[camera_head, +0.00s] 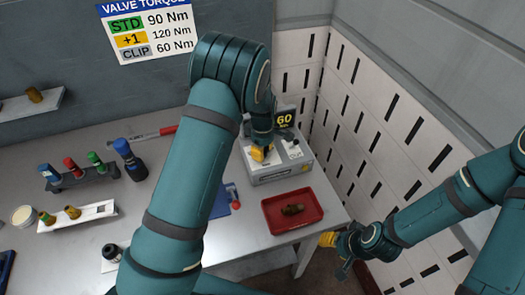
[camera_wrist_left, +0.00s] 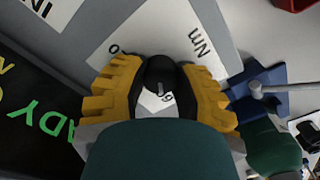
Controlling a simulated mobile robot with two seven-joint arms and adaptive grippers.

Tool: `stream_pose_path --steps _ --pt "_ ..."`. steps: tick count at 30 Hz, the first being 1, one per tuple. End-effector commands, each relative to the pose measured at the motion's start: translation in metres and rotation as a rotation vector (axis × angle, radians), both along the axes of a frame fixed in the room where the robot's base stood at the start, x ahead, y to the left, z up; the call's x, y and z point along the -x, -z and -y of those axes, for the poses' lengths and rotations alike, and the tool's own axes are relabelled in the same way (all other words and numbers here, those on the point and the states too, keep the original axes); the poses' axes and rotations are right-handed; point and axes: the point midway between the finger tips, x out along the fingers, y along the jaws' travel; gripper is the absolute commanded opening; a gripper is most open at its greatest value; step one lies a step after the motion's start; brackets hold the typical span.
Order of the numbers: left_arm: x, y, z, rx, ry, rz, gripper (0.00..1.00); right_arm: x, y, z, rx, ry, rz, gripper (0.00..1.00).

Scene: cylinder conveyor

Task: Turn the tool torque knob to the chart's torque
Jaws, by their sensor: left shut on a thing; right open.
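The torque tool (camera_head: 282,172) is a grey box near the table's back right, with a small display (camera_head: 285,120) reading 60 Nm. The chart (camera_head: 150,30) on the back wall lists STD 90 Nm, +1 120 Nm and CLIP 60 Nm. My left gripper (camera_head: 259,153) reaches down over the box. In the left wrist view its yellow fingers are shut on both sides of the black knob (camera_wrist_left: 160,74). The knob's white dial plate (camera_wrist_left: 170,38) is partly hidden by the fingers. My right gripper (camera_head: 329,240) is open and empty, beyond the table's right edge.
Coloured bottles stand in a rack (camera_head: 75,181) at left, near a white holder (camera_head: 90,219) with fittings. A red-handled tool (camera_head: 168,130) lies behind. A slotted wall (camera_head: 365,130) bounds the right.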

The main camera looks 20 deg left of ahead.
Motion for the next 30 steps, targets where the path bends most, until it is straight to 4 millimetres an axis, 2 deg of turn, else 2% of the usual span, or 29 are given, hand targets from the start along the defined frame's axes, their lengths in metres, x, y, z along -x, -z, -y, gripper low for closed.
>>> stream_pose_path --steps 8,30 --pt "0.0 0.001 0.0 0.001 0.163 0.001 0.0 0.0 0.007 0.0 0.0 0.001 0.001 0.47" --pt "0.0 0.001 0.0 0.001 0.817 0.001 0.0 0.0 0.031 0.0 0.003 0.004 0.0 0.47"
